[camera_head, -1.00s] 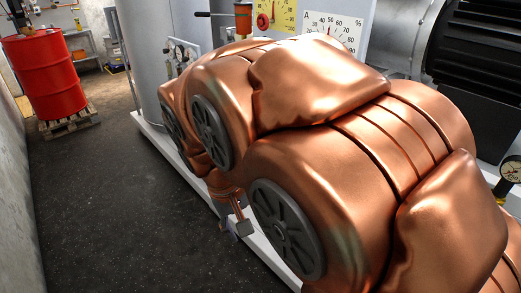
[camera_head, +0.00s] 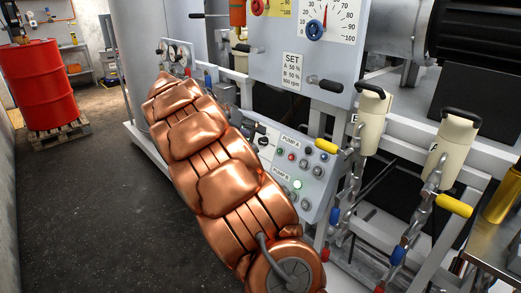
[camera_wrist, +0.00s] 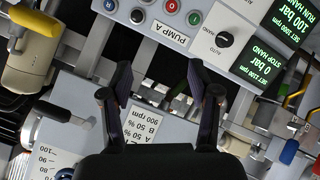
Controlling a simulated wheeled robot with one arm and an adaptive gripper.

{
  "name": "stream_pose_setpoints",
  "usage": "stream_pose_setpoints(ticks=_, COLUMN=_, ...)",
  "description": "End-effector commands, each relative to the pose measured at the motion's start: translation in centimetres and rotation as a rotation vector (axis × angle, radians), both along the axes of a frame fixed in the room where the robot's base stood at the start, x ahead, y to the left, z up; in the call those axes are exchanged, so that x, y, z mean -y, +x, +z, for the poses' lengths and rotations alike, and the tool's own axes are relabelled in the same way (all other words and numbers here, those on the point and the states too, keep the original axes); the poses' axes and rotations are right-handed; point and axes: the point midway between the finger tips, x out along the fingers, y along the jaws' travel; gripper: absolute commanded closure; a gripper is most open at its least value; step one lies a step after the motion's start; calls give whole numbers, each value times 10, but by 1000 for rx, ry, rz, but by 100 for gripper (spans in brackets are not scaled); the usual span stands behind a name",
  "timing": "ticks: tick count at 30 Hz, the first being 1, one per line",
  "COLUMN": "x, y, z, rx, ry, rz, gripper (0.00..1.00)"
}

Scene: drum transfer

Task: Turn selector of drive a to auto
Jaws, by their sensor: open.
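In the wrist view a grey control panel marked PUMP A carries a black round selector knob (camera_wrist: 224,40) with AUTO and HAND lettering around it. The lettering appears upside down. Two displays with green text sit beside it, the nearer one reading 0 bar and STOP HAND. In the head view a black and white selector knob (camera_head: 263,142) shows on the same kind of panel (camera_head: 322,180). I cannot tell for certain which knob belongs to drive a. My gripper (camera_wrist: 166,88) is open and empty, its fingers apart from the knob. In the head view my arm hides the gripper.
Beside the panel are yellow-handled levers (camera_head: 326,146) and cream canisters (camera_head: 372,118). An upper panel (camera_head: 265,68) with dials and a SET label juts out above. A red drum (camera_head: 40,85) stands on a pallet at the far left. The dark floor at left is clear.

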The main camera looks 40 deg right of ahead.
Motion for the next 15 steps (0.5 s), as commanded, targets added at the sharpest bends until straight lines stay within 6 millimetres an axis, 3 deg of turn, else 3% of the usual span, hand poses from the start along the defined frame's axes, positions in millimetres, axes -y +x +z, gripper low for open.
stream_pose_setpoints(ticks=1, x=11, y=14, z=-18, rx=23, ry=-30, rz=-13, gripper=39)
stream_pose_setpoints(ticks=15, x=81, y=114, z=-102, rx=344, ry=-237, rz=-101, gripper=39)
